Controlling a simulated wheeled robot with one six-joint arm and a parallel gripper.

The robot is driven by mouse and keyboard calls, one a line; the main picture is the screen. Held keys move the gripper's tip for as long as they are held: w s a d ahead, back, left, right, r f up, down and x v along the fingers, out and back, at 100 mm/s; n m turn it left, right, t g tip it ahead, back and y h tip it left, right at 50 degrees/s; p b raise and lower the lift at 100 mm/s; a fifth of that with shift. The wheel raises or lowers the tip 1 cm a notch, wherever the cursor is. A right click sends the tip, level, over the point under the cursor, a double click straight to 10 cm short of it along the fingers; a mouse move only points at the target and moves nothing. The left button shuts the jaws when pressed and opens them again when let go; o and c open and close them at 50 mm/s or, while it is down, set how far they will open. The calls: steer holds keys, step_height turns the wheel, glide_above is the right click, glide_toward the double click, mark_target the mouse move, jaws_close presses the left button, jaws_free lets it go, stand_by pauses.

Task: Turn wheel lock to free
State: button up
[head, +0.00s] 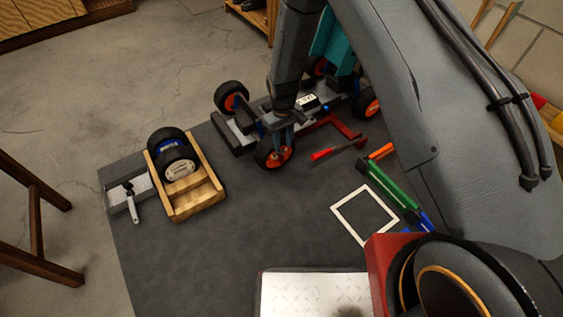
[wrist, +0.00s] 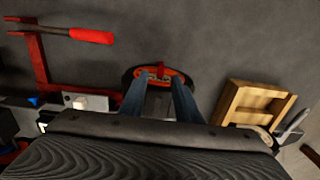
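The racecar (head: 300,108) rests on the dark mat with its orange-rimmed wheels showing. The near wheel (head: 262,156) is directly below my gripper (head: 283,132) in the head view. In the wrist view, the same wheel (wrist: 178,73) lies ahead of my gripper (wrist: 160,88). A small red piece (wrist: 160,71), apparently the wheel lock, sits at the hub between the two blue-grey fingers. The fingers are spread apart, one on each side. I cannot tell whether they touch the wheel or the red piece. My arm hides part of the car.
A wooden tray (head: 203,206) with spare wheels (head: 180,160) stands left, beside a metal plate with a tool (head: 132,200). A red-handled tool (head: 325,154), a red stand (head: 343,129), a white frame (head: 342,213) and coloured handles (head: 390,187) lie right.

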mark_target(282, 156)
steer(key=shift+a+f, duration=0.2)
steer(key=shift+f, duration=0.6)
step_height(282, 156, down, 8)
steer(key=b, duration=0.3)
steer(key=shift+r, duration=0.25)
steer(key=shift+c, duration=0.5)
jaws_close()
